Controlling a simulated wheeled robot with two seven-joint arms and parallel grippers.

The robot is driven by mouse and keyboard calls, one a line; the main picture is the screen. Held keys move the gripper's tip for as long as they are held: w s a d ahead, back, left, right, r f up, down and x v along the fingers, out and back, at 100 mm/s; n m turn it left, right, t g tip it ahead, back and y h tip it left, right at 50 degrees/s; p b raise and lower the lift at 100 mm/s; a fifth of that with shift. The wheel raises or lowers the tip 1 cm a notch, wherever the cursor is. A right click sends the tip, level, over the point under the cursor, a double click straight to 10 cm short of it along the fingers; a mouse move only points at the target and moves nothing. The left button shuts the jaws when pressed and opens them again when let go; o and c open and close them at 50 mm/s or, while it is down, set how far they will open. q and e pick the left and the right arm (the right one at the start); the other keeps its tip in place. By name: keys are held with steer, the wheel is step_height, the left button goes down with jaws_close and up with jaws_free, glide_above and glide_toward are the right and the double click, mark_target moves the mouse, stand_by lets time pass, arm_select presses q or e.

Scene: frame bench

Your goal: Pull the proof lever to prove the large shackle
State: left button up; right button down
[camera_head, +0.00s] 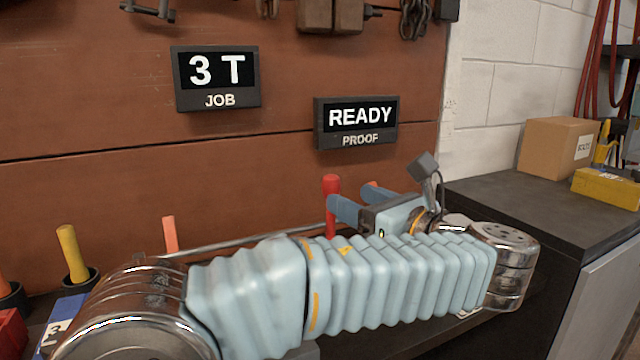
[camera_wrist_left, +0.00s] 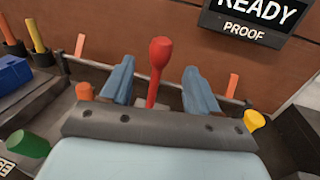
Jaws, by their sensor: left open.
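The proof lever (camera_head: 331,203) has a red grip and stands upright in front of the brown back panel. It also shows in the left wrist view (camera_wrist_left: 158,62). My left gripper (camera_head: 357,203) is open with its two blue fingers apart. In the left wrist view the lever appears between the fingers (camera_wrist_left: 158,84), with room on both sides; I cannot tell that either finger touches it. The proof sign (camera_head: 359,121) reads READY. The job sign (camera_head: 217,79) reads 3 T. My left arm covers much of the bench, and I cannot make out the large shackle. My right gripper is not in view.
A metal rod (camera_head: 258,242) runs along the bench, with orange posts (camera_head: 170,234) by it. A yellow handle (camera_head: 72,252) and a blue box (camera_wrist_left: 12,75) are at the left. A cardboard box (camera_head: 556,146) and a yellow box (camera_head: 608,188) stand on the right counter.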

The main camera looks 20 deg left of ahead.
mark_target(323, 185)
arm_select(q)
steer(key=x, duration=0.9)
steer(key=shift+c, duration=0.2)
jaws_close()
